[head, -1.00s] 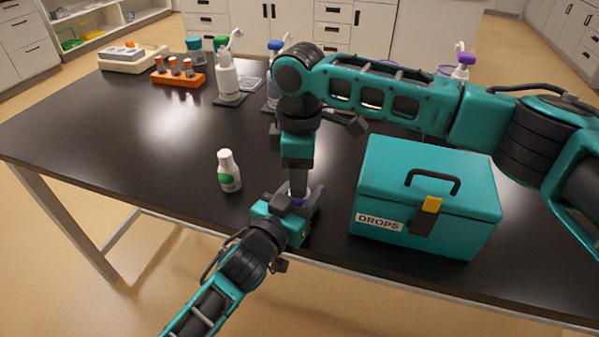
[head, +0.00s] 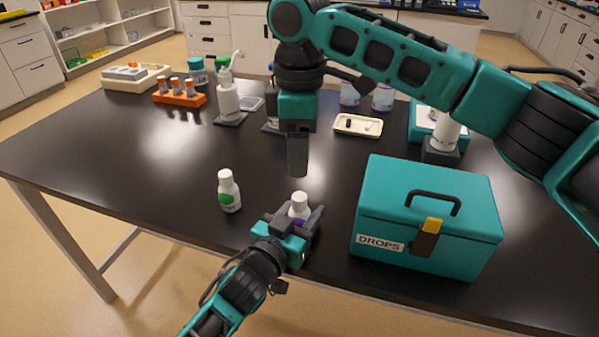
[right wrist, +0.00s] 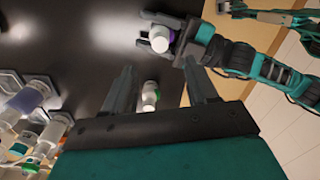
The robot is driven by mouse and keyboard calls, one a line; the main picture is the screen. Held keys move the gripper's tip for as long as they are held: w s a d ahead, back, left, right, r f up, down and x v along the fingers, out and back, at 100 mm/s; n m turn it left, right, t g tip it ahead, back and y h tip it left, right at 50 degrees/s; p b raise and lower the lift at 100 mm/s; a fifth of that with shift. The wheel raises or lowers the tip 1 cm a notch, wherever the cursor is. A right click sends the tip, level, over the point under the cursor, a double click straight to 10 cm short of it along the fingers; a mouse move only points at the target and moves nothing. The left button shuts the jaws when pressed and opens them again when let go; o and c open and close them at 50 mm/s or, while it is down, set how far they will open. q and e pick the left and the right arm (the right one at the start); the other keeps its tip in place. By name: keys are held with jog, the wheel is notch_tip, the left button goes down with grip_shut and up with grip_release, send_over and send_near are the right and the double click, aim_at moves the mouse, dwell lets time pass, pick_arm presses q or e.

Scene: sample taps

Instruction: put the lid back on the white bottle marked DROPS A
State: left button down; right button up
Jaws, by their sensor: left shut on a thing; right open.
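A white bottle with a purple label (head: 299,202) is upright between the fingers of my left gripper (head: 300,215), near the table's front edge. A white lid shows on its top; how tightly it sits I cannot tell. The bottle also shows in the right wrist view (right wrist: 160,39). My right gripper (head: 297,165) is above and behind it, pointing down, apart from it. In the right wrist view its fingers (right wrist: 163,88) are spread and empty. A second white bottle with a green label (head: 229,191) stands capped to the left. No lettering on either bottle is readable.
A teal box marked DROPS (head: 425,225) stands closed to the right. A shallow tray (head: 346,131), an orange rack (head: 179,99) and pump bottles (head: 228,98) are farther back. The table's left part is clear.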

notch_tip(320, 180, up, 2)
jog(key=shift+r, duration=0.1)
pick_arm(q)
jog(key=shift+c, duration=2.3)
grip_release()
jog(key=v, duration=1.3)
jog(key=shift+p, duration=0.3)
pick_arm(e)
jog(key=shift+r, duration=0.25)
pick_arm(q)
jog(key=shift+f, duration=0.1)
